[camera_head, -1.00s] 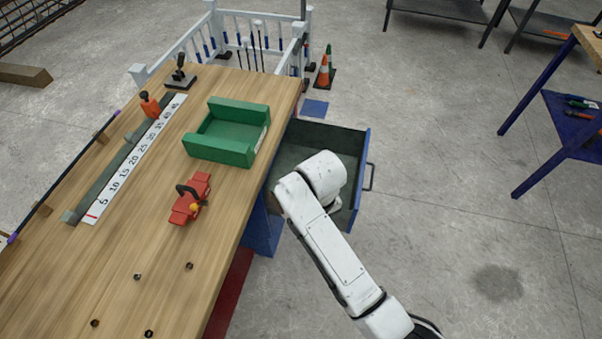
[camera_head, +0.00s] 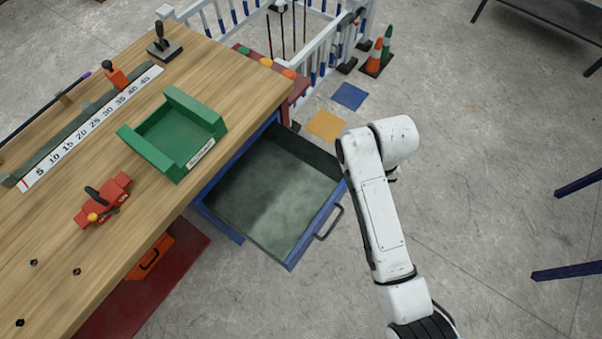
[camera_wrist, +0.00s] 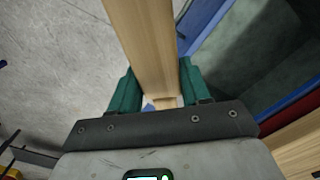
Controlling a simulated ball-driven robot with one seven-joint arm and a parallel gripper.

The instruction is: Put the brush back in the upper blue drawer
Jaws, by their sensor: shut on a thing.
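The blue drawer (camera_head: 275,195) under the workbench is pulled open, and its visible grey floor is empty. In the wrist view my gripper (camera_wrist: 157,85) has its green fingers shut on a long, pale wooden piece, the brush (camera_wrist: 143,40). The brush's far end runs out of the picture and no bristles show. Part of the open drawer (camera_wrist: 205,22) shows to the right of the brush in the wrist view. In the head view my arm stands right of the drawer's handle, and my gripper and the brush are hidden behind it.
The workbench (camera_head: 120,215) holds a green tray (camera_head: 175,135), a red clamp-like tool (camera_head: 103,200) and a ruler (camera_head: 95,125). A white railing (camera_head: 335,45) and cones (camera_head: 378,52) stand behind.

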